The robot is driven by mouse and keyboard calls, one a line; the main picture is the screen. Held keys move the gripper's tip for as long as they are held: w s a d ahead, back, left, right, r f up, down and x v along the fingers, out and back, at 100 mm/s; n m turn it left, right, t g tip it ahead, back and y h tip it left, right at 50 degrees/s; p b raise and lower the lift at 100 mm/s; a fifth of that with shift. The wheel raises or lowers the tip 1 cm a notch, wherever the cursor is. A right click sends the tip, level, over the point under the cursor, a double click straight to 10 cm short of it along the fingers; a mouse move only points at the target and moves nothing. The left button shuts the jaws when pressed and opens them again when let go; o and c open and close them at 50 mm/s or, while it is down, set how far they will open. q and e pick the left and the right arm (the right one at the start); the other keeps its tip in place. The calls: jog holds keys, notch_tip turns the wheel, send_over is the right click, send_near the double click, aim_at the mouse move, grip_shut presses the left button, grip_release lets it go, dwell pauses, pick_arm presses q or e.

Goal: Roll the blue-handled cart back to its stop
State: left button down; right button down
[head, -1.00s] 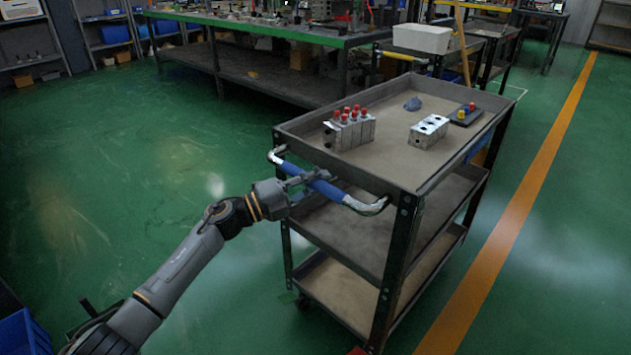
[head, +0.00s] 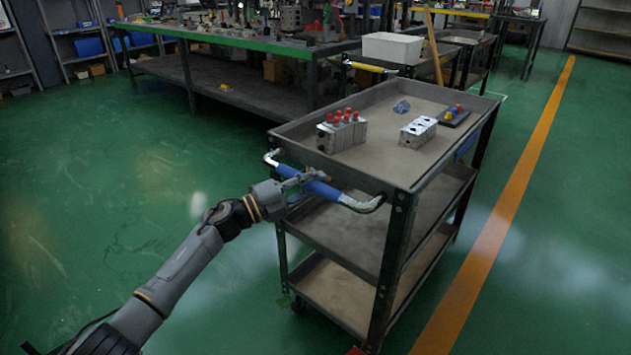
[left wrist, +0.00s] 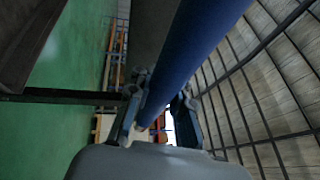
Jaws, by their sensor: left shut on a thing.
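The cart (head: 398,190) is a grey three-shelf trolley standing on the green floor in the middle of the head view. Its handle is a bent metal bar with a blue grip (head: 326,190) on the near left side. My left gripper (head: 303,180) is shut on this blue grip. In the left wrist view the blue grip (left wrist: 192,50) runs between the two fingers (left wrist: 157,110). My right gripper is out of view.
An orange floor line (head: 497,215) runs along the cart's right side. Behind stand a long workbench (head: 240,42) and another cart with a white bin (head: 391,47). A small red thing (head: 356,351) shows at the bottom edge. The floor left of the cart is open.

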pick_arm(q)
jog(key=shift+f, duration=0.35)
jog(key=c, duration=1.2)
grip_release()
jog(key=shift+w+a, duration=0.1)
jog(key=shift+o, duration=0.2)
jog(key=shift+r, duration=0.1)
jog(key=v, duration=1.2)
